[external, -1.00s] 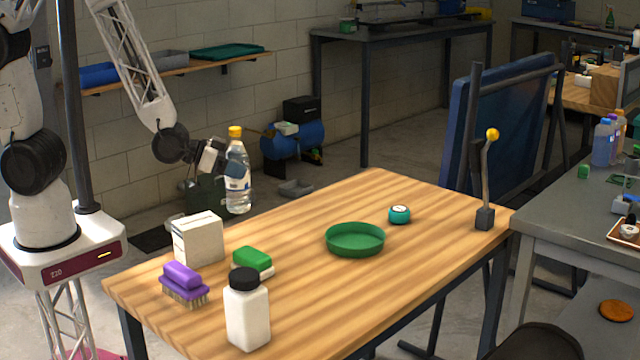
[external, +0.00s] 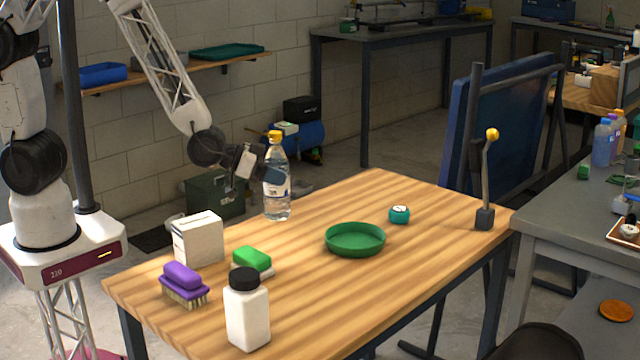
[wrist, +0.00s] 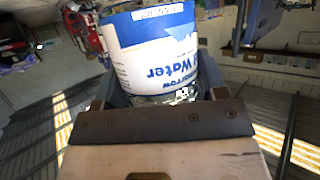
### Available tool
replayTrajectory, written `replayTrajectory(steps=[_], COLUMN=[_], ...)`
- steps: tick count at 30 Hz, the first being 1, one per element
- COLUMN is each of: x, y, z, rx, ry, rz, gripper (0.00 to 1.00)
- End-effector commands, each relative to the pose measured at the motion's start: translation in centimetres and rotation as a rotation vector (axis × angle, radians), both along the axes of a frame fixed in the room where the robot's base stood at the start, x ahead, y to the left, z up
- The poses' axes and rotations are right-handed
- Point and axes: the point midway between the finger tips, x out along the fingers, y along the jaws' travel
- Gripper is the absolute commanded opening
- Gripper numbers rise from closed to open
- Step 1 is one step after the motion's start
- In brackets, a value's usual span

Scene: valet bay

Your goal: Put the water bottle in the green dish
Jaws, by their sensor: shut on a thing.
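The water bottle (external: 277,184) is clear with a yellow cap and a blue and white label, and it is upright. My gripper (external: 262,165) is shut on it from the left in the external view. In the wrist view the bottle's label (wrist: 160,55) fills the space between the fingers (wrist: 158,88). The bottle shows left of and behind the green dish (external: 355,239); whether its base clears the table I cannot tell. The dish is round, shallow and empty, and lies on the wooden table.
On the table are a white box (external: 198,239), a green sponge (external: 252,260), a purple brush (external: 184,284), a white bottle with black lid (external: 247,315), a teal timer (external: 399,214) and an upright lever (external: 487,185). The table between bottle and dish is clear.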

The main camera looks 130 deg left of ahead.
Motion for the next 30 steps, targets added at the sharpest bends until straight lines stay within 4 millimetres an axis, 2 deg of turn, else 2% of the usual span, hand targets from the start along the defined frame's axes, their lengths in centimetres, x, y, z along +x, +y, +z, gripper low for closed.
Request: replayTrajectory(steps=[3, 6, 22, 30], x=[2.3, 3.4, 4.0, 6.0], y=[0.3, 0.4, 0.6, 2.0], z=[0.1, 0.1, 0.2, -0.1], rx=[0.0, 0.0, 0.0, 0.0], ry=[-0.002, -0.001, -0.002, -0.002], rz=[-0.011, -0.016, -0.017, -0.017], gripper=[0.24, 0.24, 0.24, 0.24])
